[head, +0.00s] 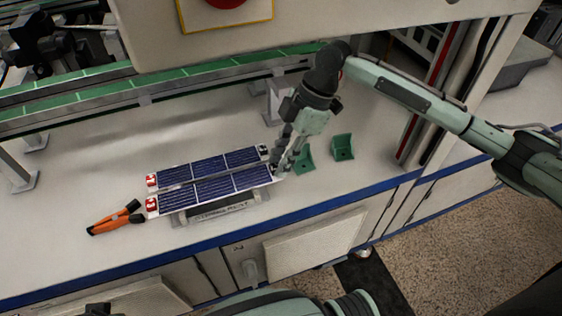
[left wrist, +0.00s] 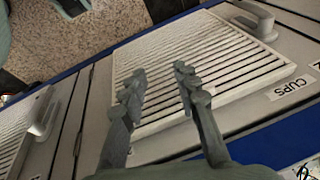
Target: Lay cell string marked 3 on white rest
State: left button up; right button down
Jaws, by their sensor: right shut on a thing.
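Two dark blue cell strings lie side by side in the head view, a rear one (head: 205,167) and a front one (head: 215,188). Each has a red tag at its left end; I cannot read the numbers surely. The white rest (head: 222,209), lettered on its front, shows under the front string. My right gripper (head: 282,167) is shut at the right end of the strings, apparently on the front string; its fingers hide the contact. Whether that string touches the rest is unclear. My left gripper (left wrist: 160,74) is open and empty in the left wrist view, before a louvred cabinet door.
An orange and black hand tool (head: 114,218) lies left of the strings. Two green brackets (head: 342,147) (head: 305,160) stand to the right. A green-striped rail (head: 150,88) runs behind. The bench's blue front edge (head: 300,220) is close to the rest.

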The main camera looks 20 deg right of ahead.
jog(key=shift+f, duration=0.6)
pick_arm(q)
jog(key=shift+r, duration=0.4)
jog(key=shift+s, duration=0.15)
pick_arm(e)
jog(key=shift+f, duration=0.1)
